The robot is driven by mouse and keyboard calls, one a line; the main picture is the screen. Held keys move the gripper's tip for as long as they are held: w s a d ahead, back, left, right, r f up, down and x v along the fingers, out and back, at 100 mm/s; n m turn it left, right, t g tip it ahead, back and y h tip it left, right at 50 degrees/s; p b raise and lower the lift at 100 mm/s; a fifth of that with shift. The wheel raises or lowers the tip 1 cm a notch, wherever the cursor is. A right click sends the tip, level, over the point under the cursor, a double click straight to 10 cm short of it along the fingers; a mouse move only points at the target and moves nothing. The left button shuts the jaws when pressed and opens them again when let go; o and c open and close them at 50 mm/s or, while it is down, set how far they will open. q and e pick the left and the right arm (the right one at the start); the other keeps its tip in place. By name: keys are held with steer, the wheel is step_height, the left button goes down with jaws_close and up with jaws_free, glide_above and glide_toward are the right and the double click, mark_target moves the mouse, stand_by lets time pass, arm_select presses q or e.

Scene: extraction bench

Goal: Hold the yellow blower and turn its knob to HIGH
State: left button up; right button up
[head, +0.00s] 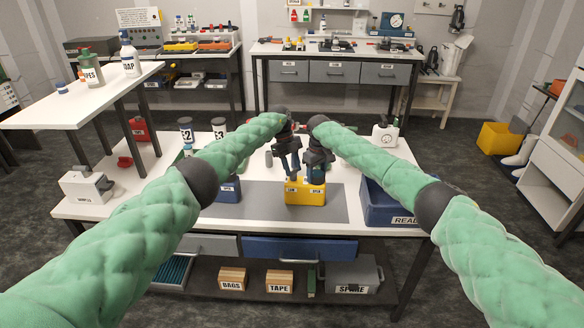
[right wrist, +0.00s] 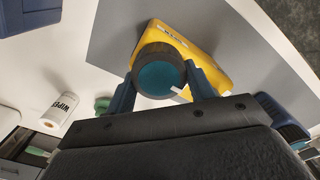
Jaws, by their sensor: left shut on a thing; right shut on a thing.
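The yellow blower (head: 305,194) stands on the grey mat (head: 252,203) in the middle of the white bench. My left gripper (head: 291,178) is shut on the blower at its left part. My right gripper (head: 317,179) is shut on the knob on the blower's right part. In the right wrist view the knob (right wrist: 158,76) is a dark round cylinder with a teal top and a white pointer mark at its lower right. It lies between the fingers of my right gripper (right wrist: 165,88). The yellow body (right wrist: 192,47) shows behind it. The knob's setting labels are not readable.
A blue bin (head: 385,208) marked READY stands at the bench's right. A white sampler-like box (head: 86,187) is at far left. Mat space beside the blower is bare.

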arm_select(q)
steer(key=shift+m, duration=0.7)
steer(key=shift+y, duration=0.3)
steer(key=o, duration=1)
steer(key=shift+r, duration=0.1)
step_height(320, 180, up, 10)
steer(key=shift+w, duration=0.1)
